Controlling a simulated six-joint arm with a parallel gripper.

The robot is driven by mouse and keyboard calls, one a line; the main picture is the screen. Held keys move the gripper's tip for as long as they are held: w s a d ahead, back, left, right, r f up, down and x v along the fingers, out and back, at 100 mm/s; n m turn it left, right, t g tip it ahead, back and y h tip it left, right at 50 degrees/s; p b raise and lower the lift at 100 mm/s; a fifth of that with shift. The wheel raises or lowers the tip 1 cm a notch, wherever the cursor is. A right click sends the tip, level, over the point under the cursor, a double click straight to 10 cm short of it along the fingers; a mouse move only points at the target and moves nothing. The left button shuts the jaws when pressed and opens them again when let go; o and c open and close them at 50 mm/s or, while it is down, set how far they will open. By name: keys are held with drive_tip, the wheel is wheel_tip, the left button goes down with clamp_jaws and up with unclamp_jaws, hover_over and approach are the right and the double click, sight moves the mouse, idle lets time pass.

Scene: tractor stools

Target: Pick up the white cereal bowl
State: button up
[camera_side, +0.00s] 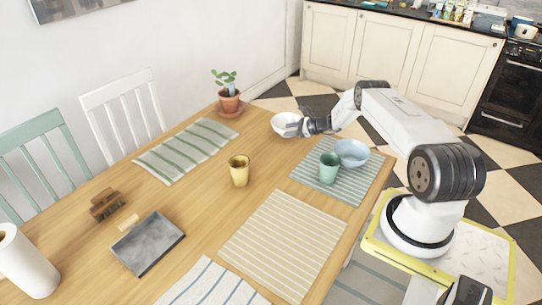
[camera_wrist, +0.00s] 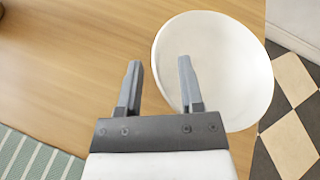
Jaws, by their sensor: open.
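The white cereal bowl (camera_side: 284,120) stands upright on the wooden table near its far right edge. In the wrist view the bowl (camera_wrist: 232,62) fills the upper right and looks empty. My gripper (camera_side: 297,128) is at the near side of the bowl in the side view and partly covers it. In the wrist view my gripper (camera_wrist: 158,65) is open, with its right finger overlapping the bowl's left part and its left finger over bare wood outside the bowl. I cannot tell whether either finger touches the bowl.
A blue bowl (camera_side: 352,152) and a green cup (camera_side: 329,168) stand on a striped mat (camera_side: 345,190) below my arm. A yellow mug (camera_side: 239,171) stands mid-table. Bare wood lies left of the bowl.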

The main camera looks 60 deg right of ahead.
drive_tip(key=shift+x, duration=0.85)
clamp_jaws()
drive_tip(key=shift+s, duration=0.1)
idle(1.1)
